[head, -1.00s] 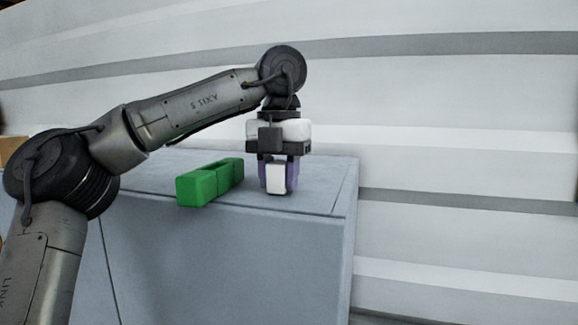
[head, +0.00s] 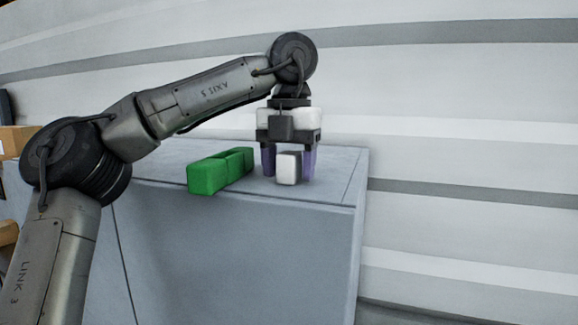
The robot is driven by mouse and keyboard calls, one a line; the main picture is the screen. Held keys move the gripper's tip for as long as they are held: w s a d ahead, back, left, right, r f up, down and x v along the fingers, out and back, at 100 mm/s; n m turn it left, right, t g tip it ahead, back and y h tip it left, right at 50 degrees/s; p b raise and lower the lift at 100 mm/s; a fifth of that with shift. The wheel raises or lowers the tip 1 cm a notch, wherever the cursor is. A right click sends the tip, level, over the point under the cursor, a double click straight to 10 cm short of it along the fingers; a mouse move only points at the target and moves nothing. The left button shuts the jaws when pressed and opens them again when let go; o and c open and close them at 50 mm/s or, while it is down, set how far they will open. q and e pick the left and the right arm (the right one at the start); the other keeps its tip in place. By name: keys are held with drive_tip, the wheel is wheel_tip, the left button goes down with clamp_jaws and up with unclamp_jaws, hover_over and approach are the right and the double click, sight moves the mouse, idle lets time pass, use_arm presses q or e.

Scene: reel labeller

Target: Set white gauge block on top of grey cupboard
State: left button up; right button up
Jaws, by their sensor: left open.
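The white gauge block (head: 287,168) stands on the top of the grey cupboard (head: 240,245), near its front edge and toward its right end. My left gripper (head: 288,168) points down over the block, with one purple finger on each side of it. The fingers are open, and a gap shows between the block and at least the left finger. My right gripper is not in view.
A green block-shaped object (head: 220,171) lies on the cupboard top, just left of the white block. Cardboard-coloured boxes (head: 18,141) show at the far left edge. A pale ribbed wall (head: 470,150) rises behind the cupboard. The cupboard's right edge is close to the gripper.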

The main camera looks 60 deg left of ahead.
sight(289, 152)
use_arm(q)
drive_tip(key=shift+r, duration=2.75)
